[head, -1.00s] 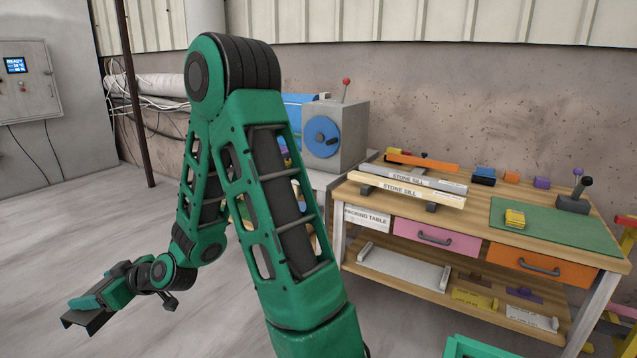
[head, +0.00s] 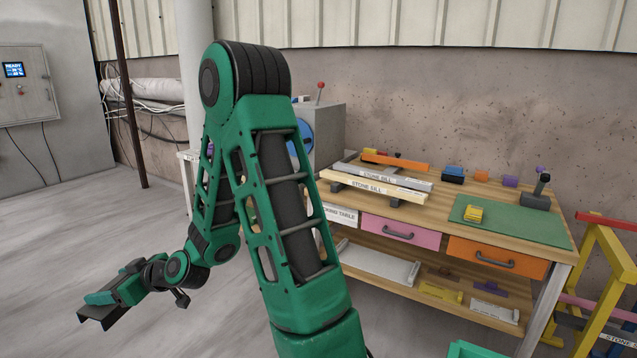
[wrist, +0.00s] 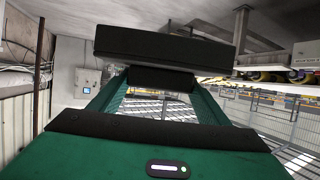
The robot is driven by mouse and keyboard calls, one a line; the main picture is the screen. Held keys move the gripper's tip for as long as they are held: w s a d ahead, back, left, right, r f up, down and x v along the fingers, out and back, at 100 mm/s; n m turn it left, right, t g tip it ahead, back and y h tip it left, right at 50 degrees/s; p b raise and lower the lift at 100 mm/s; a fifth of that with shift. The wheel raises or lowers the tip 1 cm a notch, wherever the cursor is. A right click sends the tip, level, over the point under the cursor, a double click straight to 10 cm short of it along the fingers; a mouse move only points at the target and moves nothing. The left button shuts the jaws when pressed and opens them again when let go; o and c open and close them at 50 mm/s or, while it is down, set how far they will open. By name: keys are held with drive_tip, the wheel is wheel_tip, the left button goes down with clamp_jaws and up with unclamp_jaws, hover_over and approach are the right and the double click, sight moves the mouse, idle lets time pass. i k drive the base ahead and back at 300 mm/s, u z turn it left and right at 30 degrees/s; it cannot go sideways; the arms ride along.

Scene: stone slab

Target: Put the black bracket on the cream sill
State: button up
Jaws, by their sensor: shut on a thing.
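The black bracket (head: 100,315) is an angled dark piece held at the end of my arm, low at the left in the head view. My gripper (head: 108,298) is shut on it, over the open floor and well away from the table. In the wrist view the bracket (wrist: 165,42) spans the top middle as a dark bar. The cream sill (head: 375,188), a long bar lettered STONE SILL, lies on dark supports at the table's left front. Nothing shows on top of it.
A grey sill (head: 395,176) lies just behind the cream one, with an orange bar (head: 395,162) behind that. A yellow frame (head: 590,265) stands at the right. The left floor is clear.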

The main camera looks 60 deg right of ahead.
sight(369, 182)
drive_tip(key=z, duration=1.35)
